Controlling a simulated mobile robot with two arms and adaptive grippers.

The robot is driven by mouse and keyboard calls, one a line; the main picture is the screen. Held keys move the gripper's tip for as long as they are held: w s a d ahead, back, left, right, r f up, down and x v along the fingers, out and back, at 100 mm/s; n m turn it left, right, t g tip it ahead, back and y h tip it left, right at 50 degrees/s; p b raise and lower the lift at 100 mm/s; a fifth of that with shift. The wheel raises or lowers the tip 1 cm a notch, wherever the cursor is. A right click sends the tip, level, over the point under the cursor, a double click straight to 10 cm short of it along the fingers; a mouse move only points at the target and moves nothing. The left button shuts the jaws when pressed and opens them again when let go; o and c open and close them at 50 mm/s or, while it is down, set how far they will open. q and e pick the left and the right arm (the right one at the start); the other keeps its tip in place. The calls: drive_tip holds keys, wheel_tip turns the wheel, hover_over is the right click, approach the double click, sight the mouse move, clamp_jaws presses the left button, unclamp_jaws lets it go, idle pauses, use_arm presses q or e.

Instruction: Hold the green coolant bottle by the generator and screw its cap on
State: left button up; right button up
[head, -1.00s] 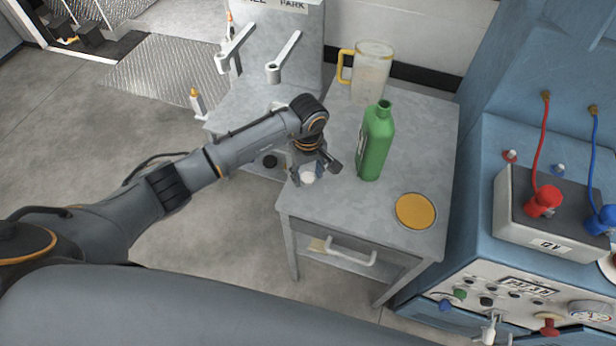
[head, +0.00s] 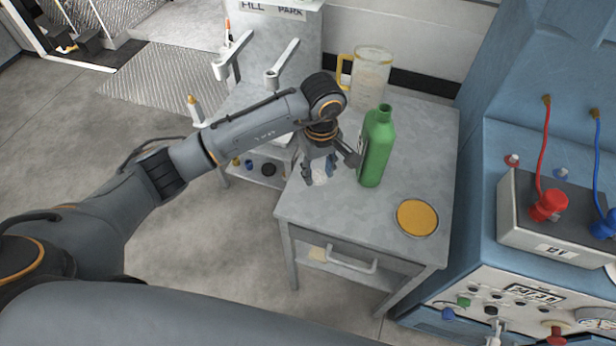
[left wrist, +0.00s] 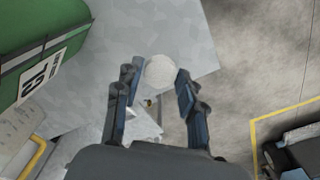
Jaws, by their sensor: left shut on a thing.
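The green coolant bottle (head: 377,150) stands upright and open-necked on the grey metal table. Part of it also shows in the left wrist view (left wrist: 40,50) at the upper left, with its white label. My left gripper (head: 322,176) points down just left of the bottle. It is shut on a round white cap (left wrist: 160,72), which shows between its fingertips in the left wrist view. The cap is partly hidden by the fingers in the head view. My right gripper is not in view.
A clear jug (head: 369,78) with a yellow handle stands behind the bottle. A yellow-orange round dish (head: 417,217) lies at the table's front right. The blue generator (head: 478,230) with red and blue leads stands to the right.

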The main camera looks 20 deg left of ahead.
use_arm(q)
drive_tip(key=s+d+r+b, duration=0.3)
drive_tip(key=s+d+r, duration=0.1)
drive_tip(key=d, duration=0.5)
drive_tip(key=shift+s+d+r, duration=0.2)
drive_tip(key=shift+r, duration=0.55)
